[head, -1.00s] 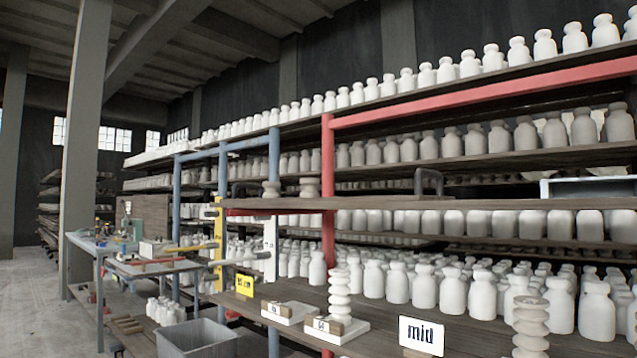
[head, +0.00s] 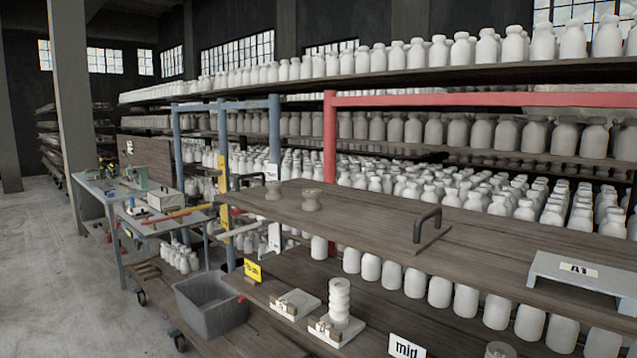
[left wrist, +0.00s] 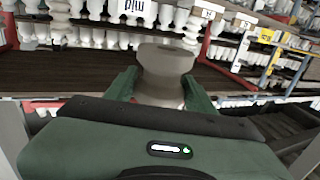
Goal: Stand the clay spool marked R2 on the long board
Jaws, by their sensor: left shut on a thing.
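In the left wrist view my left gripper (left wrist: 160,90) is shut on a grey-brown clay spool (left wrist: 165,60), with a green finger on each side of it. No R2 mark can be read on it, and its lower part is hidden by the gripper. In the head view the long board (head: 370,228) runs across the middle. Neither gripper shows in the head view.
Bare board lies between the spools and handle. Below, a white stacked column (head: 339,300) stands near a "mid" sign (head: 406,347). A grey bin (head: 212,305) is lower left.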

